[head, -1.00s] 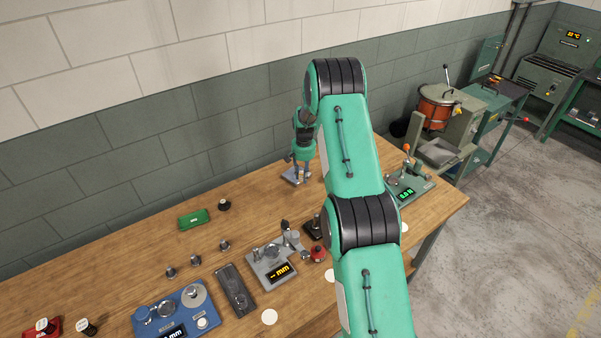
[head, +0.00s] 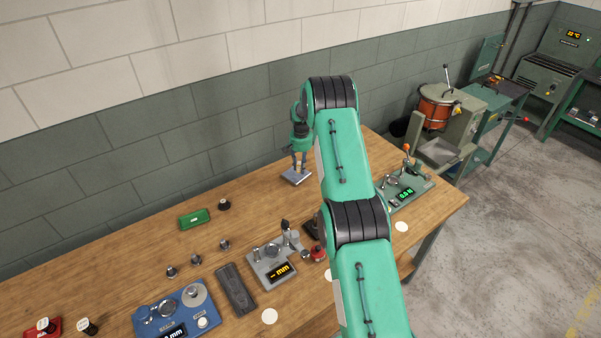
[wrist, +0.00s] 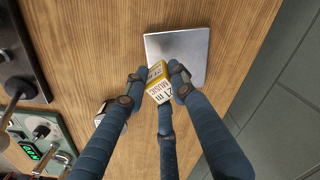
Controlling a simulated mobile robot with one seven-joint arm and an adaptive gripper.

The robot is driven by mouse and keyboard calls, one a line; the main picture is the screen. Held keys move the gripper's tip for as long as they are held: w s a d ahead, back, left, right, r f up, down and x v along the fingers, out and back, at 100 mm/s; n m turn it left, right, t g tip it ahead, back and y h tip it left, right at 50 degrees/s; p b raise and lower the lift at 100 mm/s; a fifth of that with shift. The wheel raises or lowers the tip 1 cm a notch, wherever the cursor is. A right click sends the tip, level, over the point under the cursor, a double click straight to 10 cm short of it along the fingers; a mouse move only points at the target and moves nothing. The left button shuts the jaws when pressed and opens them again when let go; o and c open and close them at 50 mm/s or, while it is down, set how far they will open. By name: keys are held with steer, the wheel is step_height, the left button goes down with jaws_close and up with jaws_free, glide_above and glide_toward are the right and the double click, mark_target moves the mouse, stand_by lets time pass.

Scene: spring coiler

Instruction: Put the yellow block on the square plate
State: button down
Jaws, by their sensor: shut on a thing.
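My gripper (wrist: 158,82) is shut on the yellow block (wrist: 158,90), which has white faces with dark print. In the wrist view the block is between the fingertips and overlaps the lower left part of the square plate (wrist: 185,52). The plate is flat, light grey metal and lies on the wooden table. In the head view my gripper (head: 299,163) is just above the plate (head: 296,178), near the wall. The block is small and largely hidden by the fingers there. I cannot tell the exact gap between block and plate.
The wooden table (head: 125,268) holds a green case (head: 193,218), a grey gauge with a display (head: 270,265), a blue instrument (head: 172,308) and a green force tester (head: 405,195). The wall stands close behind the plate. Bare wood lies left of the plate.

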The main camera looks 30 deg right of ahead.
steer(key=shift+f, duration=0.1)
steer(key=shift+f, duration=1.65)
steer(key=shift+f, duration=0.1)
steer(key=c, duration=1.4)
jaws_free()
steer(key=shift+c, duration=0.2)
step_height(320, 180, up, 11)
steer(key=shift+s+f, duration=0.1)
steer(key=shift+f, duration=0.05)
steer(key=shift+r, duration=0.75)
steer(key=shift+r, duration=0.1)
